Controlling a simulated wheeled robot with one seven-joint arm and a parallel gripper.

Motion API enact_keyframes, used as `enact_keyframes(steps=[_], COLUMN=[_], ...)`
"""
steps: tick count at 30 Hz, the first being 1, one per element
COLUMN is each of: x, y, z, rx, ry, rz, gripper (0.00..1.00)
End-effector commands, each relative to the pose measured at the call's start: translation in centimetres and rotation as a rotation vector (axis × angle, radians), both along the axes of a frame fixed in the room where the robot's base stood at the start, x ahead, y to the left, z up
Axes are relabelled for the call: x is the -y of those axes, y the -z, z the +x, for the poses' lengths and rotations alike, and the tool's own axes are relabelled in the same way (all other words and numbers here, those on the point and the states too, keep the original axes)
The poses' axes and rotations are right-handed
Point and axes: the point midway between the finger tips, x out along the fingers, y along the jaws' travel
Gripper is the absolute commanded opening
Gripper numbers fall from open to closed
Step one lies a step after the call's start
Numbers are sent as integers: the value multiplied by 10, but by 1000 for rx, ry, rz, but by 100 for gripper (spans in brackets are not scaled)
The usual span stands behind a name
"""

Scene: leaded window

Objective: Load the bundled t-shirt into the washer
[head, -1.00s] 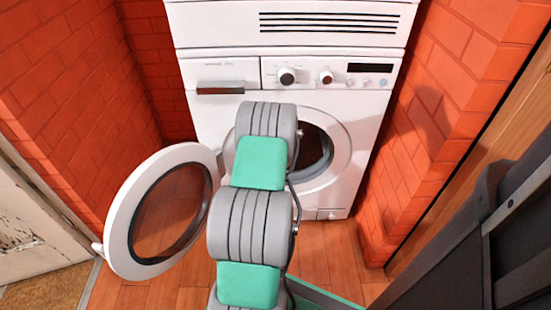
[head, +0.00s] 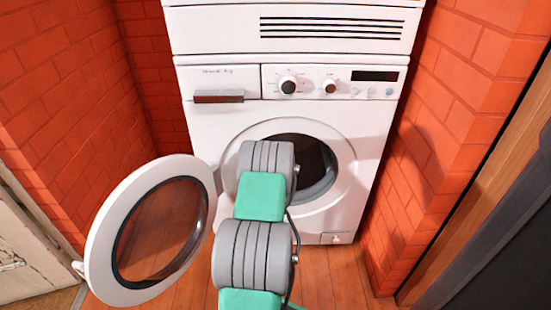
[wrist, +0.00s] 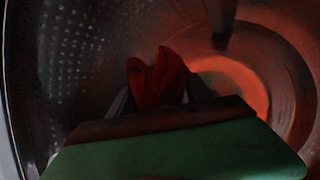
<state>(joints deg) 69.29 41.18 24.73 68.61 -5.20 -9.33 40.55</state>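The white washer (head: 225,125) stands ahead with its round door (head: 105,245) swung open to the left. My arm reaches to the drum opening (head: 318,165) and covers its left part; my gripper is hidden in the head view. In the wrist view my gripper (wrist: 158,90) is inside the dark, perforated metal drum (wrist: 75,60). Its fingers stand on both sides of a red bundled cloth, the t-shirt (wrist: 158,75), and appear shut on it. The t-shirt is held up in front of the drum's inner wall, and its lower part is hidden by my gripper.
Red brick walls stand close on the left (head: 60,90) and right (head: 450,130) of the washer. The open door is just left of my arm. A white appliance (head: 220,30) sits on top. Wooden floor (head: 345,270) shows below.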

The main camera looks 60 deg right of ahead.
Motion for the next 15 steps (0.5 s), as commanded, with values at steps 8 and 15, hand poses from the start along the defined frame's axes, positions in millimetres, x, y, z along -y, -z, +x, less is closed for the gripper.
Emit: enact_keyframes(steps=[8, 15], x=[0, -1], y=[-1, 1], z=[0, 0], rx=[1, -1], ry=[0, 0], rz=[-1, 1], gripper=[81, 84])
